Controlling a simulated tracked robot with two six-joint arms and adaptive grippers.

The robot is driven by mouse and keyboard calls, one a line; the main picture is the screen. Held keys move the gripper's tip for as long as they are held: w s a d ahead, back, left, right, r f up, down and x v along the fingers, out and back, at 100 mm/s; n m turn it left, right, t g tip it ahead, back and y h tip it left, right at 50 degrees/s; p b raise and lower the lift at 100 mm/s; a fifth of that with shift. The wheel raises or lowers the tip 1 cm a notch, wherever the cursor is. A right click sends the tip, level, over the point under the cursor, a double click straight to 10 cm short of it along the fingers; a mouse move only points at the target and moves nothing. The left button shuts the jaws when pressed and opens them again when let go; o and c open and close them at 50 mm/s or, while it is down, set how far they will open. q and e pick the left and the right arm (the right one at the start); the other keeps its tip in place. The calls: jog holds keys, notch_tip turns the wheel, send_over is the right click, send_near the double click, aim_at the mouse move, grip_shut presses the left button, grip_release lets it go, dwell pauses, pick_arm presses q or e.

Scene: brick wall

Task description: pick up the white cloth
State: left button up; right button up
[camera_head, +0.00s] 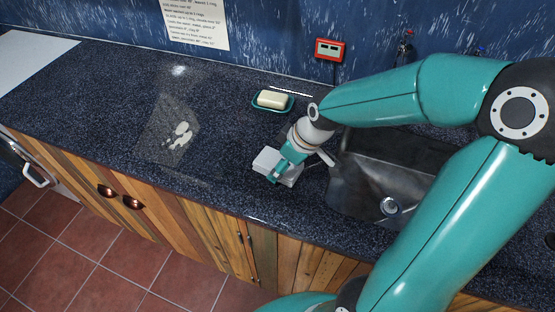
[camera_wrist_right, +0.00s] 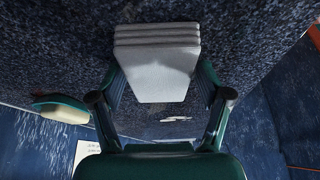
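The white cloth (camera_head: 266,159) is a folded, layered block at the counter's front, left of the sink. In the right wrist view the cloth (camera_wrist_right: 157,62) fills the space between my right gripper's two fingers, its stacked folds showing at the top. My right gripper (camera_head: 284,165) reaches down over the cloth in the head view, and a teal finger hides part of it. In the wrist view the right gripper (camera_wrist_right: 160,75) has one finger along each side of the cloth, with little or no gap. Whether they press on it is unclear. My left gripper is out of view.
A metal sink (camera_head: 372,178) lies just right of the cloth. A teal soap dish (camera_head: 288,107) with a pale soap bar (camera_head: 271,99) stands behind it. A white spill (camera_head: 180,135) marks the counter (camera_head: 100,100) to the left, which is otherwise largely clear.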

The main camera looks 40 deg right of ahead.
jog(key=c, duration=0.5)
jog(key=shift+r, duration=0.1)
notch_tip(320, 180, up, 20)
jog(key=p, duration=0.1)
jog(key=shift+p, duration=0.3)
